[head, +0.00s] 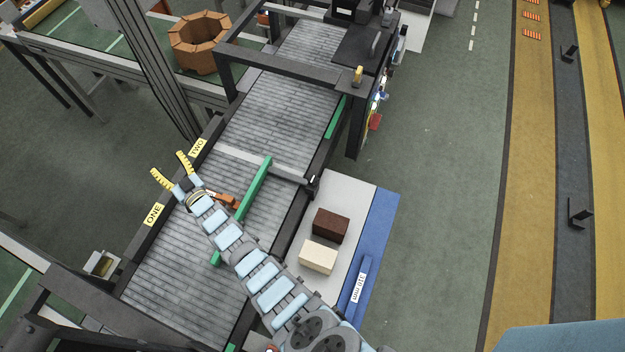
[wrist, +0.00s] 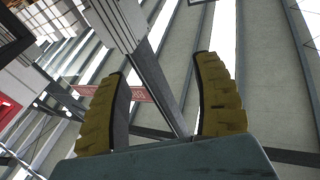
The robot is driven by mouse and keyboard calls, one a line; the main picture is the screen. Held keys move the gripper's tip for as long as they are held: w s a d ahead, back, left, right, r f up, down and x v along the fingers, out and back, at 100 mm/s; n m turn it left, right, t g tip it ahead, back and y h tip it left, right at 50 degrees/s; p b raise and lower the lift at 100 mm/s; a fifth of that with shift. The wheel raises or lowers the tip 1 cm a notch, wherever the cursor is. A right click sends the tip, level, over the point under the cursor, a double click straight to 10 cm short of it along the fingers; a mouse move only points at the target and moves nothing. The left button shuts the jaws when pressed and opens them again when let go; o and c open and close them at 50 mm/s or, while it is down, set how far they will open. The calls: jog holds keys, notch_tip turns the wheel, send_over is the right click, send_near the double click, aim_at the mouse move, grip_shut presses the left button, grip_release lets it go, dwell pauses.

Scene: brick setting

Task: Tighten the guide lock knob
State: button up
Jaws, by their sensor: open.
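The green guide (head: 254,190) lies lengthwise over the conveyor, joined to a grey crossbar (head: 245,157). A small dark fitting (head: 313,184) sits at the crossbar's right end. It may be the guide lock knob, but it is too small to tell or to show its setting. My gripper (head: 167,163) is open and empty near the conveyor's left edge, between the ONE and TWO labels, away from that fitting. In the wrist view its yellow fingers (wrist: 160,64) stand apart with nothing between them. No knob is seen there, only walls and beams.
A dark brown brick (head: 331,225) and a cream brick (head: 317,256) lie on a pale board (head: 350,192) right of the conveyor (head: 185,270). A dark frame (head: 288,84) spans the belt farther back. Green floor (head: 440,170) is clear at right.

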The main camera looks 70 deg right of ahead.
jog(key=s+d+f+m+g, duration=0.1)
jog(key=d+f+g, duration=0.2)
jog(key=d, duration=0.4)
jog(key=s+d+f+m+g+b, duration=0.1)
jog(key=d+f+m+g, duration=0.15)
jog(key=d, duration=0.45)
jog(key=s+d+f+g, duration=0.1)
jog(key=d+f+g, duration=0.25)
jog(key=d, duration=0.35)
jog(key=s+d+f+m+g+y+b, duration=0.1)
jog(key=s+d+m+g+y, duration=0.15)
jog(key=s, duration=0.65)
jog(key=s+d+m+g+y+b, duration=0.1)
jog(key=s+d+g, duration=0.3)
jog(key=s, duration=0.5)
jog(key=s+a+r+m+g+y, duration=0.1)
jog(key=s+a+r+g+y, duration=0.1)
jog(key=s, duration=0.5)
jog(key=s+a+r+m+g+y, duration=0.1)
jog(key=s+a+r+m+y, duration=0.1)
jog(key=s, duration=0.5)
jog(key=b, duration=0.6)
send_near(313, 179)
jog(key=shift+w+a+f+p, duration=0.1)
jog(key=shift+f+p, duration=0.25)
jog(key=shift+f, duration=2.1)
jog(key=shift+a+f+p, duration=0.1)
jog(key=shift+f+p, duration=0.25)
jog(key=shift+f, duration=2.15)
jog(key=shift+f, duration=0.15)
